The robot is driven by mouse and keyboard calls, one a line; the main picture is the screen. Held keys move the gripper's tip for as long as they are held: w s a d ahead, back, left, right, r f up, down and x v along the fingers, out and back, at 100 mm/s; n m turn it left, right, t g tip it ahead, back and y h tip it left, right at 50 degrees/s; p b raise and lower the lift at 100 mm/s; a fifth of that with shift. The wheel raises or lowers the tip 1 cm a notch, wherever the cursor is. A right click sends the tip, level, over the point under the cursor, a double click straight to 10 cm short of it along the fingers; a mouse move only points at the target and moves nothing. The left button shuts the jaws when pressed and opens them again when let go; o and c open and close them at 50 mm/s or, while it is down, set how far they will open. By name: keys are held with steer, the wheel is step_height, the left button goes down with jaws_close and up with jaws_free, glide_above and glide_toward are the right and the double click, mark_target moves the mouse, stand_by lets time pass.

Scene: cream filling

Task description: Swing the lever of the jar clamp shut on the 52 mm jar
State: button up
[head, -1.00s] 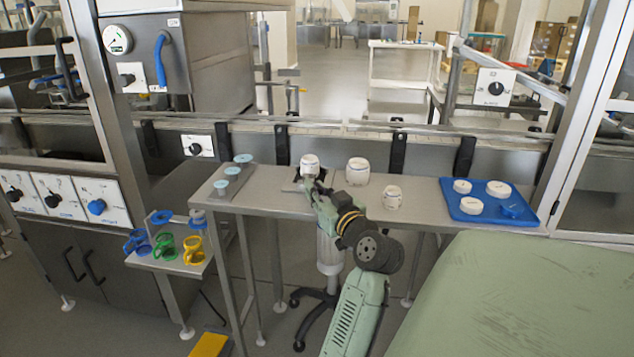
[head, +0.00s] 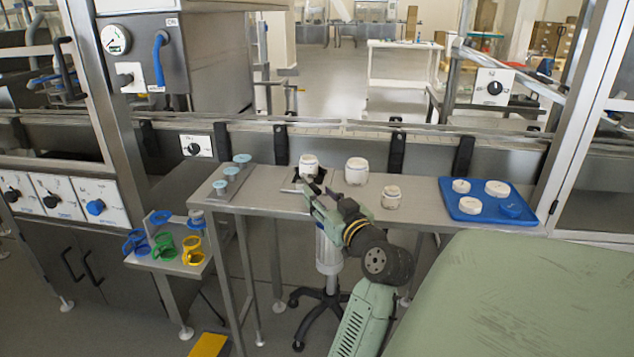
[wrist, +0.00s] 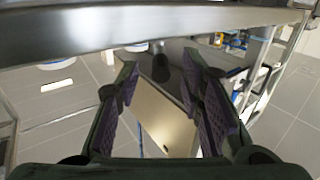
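A white-lidded jar (head: 309,165) stands on the dark jar clamp (head: 290,188) at the back of the grey table. I take it for the 52 mm jar, though no size can be read. My gripper (head: 314,191) is just in front of the clamp and hides much of it, including the lever in the head view. In the wrist view my gripper (wrist: 161,66) has its two purple-padded fingers spread apart. A dark upright knob-like piece (wrist: 161,68) shows between the fingertips; I cannot tell if it is the lever or touches them.
Two more white-lidded jars, a larger one (head: 356,171) and a smaller one (head: 391,197), stand right of the clamp. A blue tray (head: 478,213) holds several lids at the right. A rack with pale blue discs (head: 231,174) is at the left.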

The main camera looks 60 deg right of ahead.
steer(key=v, duration=0.9)
